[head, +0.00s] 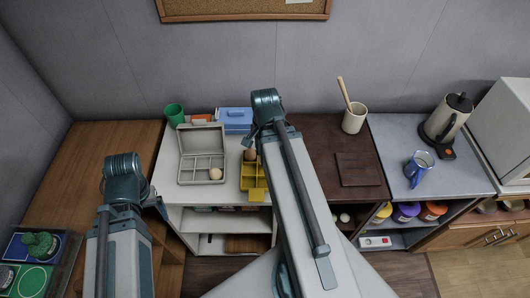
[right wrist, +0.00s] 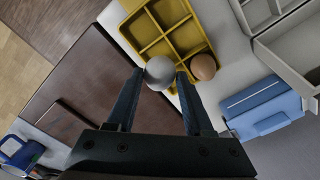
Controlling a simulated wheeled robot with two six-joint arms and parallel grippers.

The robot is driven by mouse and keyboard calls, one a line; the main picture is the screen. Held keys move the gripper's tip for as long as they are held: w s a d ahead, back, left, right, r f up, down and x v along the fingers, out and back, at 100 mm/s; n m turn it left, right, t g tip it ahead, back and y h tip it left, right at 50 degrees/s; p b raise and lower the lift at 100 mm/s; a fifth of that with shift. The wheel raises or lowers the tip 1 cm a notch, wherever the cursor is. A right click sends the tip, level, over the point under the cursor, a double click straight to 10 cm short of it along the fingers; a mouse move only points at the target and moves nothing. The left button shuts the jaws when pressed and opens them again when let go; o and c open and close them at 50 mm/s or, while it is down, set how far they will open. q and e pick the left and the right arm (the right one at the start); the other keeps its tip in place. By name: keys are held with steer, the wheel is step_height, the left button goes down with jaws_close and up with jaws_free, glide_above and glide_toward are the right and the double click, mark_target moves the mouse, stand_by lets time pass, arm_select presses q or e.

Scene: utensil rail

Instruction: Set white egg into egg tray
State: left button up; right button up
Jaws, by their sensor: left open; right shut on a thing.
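The white egg (right wrist: 159,72) is held between the fingertips of my right gripper (right wrist: 158,80), which is shut on it. The egg is at the edge of the yellow egg tray (right wrist: 142,32) in the right wrist view; its exact height above the tray is unclear. The tray (head: 253,194) also shows in the head view, partly covered by my right arm. A brown egg (right wrist: 203,67) sits in the tray's corner beside the white egg. In the head view the white egg is hidden. My left gripper (head: 158,203) is open and empty at the left, away from the tray.
A grey compartment box (head: 202,160) with an open lid holds a pale egg (head: 215,174). A blue box (head: 234,121) and a green cup (head: 174,115) stand behind. A dark board (head: 358,169) and a utensil cup (head: 354,119) are to the right.

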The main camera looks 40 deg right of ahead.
steer(key=shift+f+b, duration=2.7)
steer(key=shift+f, duration=0.05)
stand_by(1.1)
steer(key=o, duration=0.8)
steer(key=shift+r, duration=0.15)
step_height(320, 180, up, 14)
steer(key=p, duration=1.4)
steer(key=shift+f, duration=0.3)
step_height(320, 180, down, 13)
steer(key=b, duration=1.3)
steer(key=shift+f+b, duration=0.15)
steer(key=shift+b, duration=0.2)
